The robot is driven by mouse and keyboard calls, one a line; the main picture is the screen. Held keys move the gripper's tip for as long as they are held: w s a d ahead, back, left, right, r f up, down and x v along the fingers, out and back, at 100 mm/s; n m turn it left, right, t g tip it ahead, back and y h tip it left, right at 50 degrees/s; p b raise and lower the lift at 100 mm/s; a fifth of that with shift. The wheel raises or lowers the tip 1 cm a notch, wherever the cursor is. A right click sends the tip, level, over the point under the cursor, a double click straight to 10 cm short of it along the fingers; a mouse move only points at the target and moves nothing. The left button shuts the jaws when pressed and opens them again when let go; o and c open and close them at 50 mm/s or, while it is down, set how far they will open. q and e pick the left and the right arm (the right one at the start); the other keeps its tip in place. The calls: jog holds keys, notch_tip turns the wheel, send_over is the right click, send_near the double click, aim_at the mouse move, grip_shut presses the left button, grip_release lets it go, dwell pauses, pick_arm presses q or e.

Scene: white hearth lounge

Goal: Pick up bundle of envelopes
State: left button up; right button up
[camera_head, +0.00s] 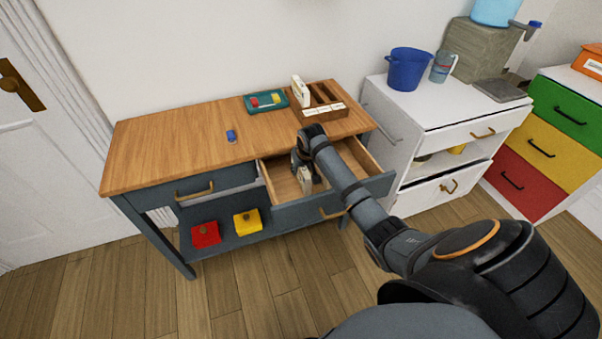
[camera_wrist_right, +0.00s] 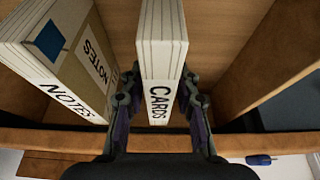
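In the right wrist view, a white layered bundle marked CARDS (camera_wrist_right: 160,45) stands between the fingers of my right gripper (camera_wrist_right: 162,90). The fingertips lie against both its sides, with no clear gap. A second pale bundle marked NOTES (camera_wrist_right: 45,75), with a brown cover and a blue square, leans to its left. I cannot tell from the labels which one is the envelopes. In the head view, my right gripper (camera_head: 303,163) reaches down into the open drawer (camera_head: 283,190), over a pale bundle (camera_head: 305,181). My left gripper is not in view.
The drawer belongs to a wood-topped console (camera_head: 180,150). On top are an organizer (camera_head: 335,112), a teal tray (camera_head: 250,108) and a small blue object (camera_head: 231,136). Red (camera_head: 205,235) and yellow (camera_head: 247,222) items lie on the shelf below. A white cabinet (camera_head: 400,110) stands close on the right.

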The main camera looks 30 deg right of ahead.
grip_shut()
